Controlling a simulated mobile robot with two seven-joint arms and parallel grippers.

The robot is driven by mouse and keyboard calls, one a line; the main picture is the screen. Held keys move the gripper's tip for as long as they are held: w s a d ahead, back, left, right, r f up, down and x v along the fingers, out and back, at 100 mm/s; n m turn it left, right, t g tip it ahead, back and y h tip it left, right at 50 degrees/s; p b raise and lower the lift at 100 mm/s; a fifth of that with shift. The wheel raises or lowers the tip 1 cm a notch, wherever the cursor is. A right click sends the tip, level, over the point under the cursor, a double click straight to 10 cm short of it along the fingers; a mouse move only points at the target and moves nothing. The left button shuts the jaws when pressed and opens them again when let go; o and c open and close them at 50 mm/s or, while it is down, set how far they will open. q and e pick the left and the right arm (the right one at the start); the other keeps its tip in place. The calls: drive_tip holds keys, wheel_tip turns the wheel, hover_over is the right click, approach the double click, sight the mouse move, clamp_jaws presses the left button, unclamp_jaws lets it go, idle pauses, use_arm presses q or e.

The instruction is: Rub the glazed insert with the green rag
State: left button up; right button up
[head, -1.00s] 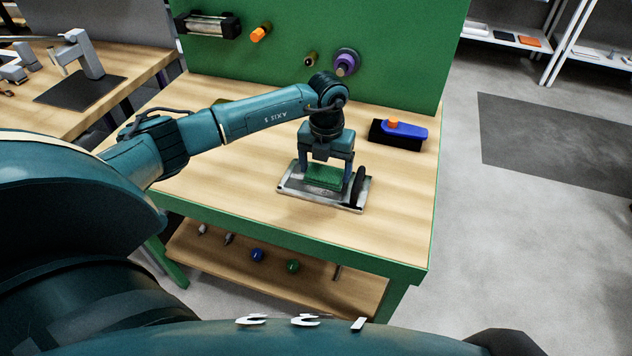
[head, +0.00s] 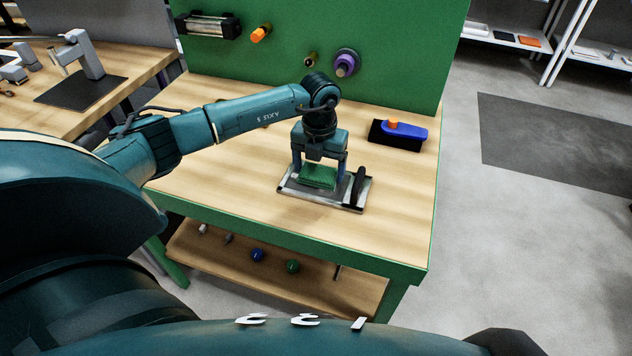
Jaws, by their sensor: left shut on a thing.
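The green rag (head: 318,176) is a folded block between the fingers of my left gripper (head: 318,172), which is shut on it. The rag is over the left and middle part of a pale, framed flat plate (head: 325,198) on the wooden bench, and looks to be on or just above its surface. The plate seems to be the glazed insert with its frame; much of it is hidden under the rag and gripper. A black upright handle (head: 358,187) stands at the plate's right side. My right gripper is not in view.
A blue tool with an orange knob (head: 405,130) rests on a black block at the bench's back right. A green panel (head: 400,50) with mounted fittings rises behind. The bench top (head: 230,170) is clear around the plate. Several small items lie on the shelf below.

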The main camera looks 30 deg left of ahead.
use_arm(q)
drive_tip(key=shift+w+d, duration=0.25)
drive_tip(key=shift+d, duration=0.75)
drive_tip(key=shift+r, duration=0.15)
drive_tip(key=shift+r+p, duration=0.65)
drive_tip(key=shift+r, duration=0.1)
drive_tip(key=shift+f, duration=0.1)
drive_tip(key=shift+f+b, duration=0.4)
drive_tip(key=shift+b, duration=0.2)
drive_tip(key=shift+r, duration=0.1)
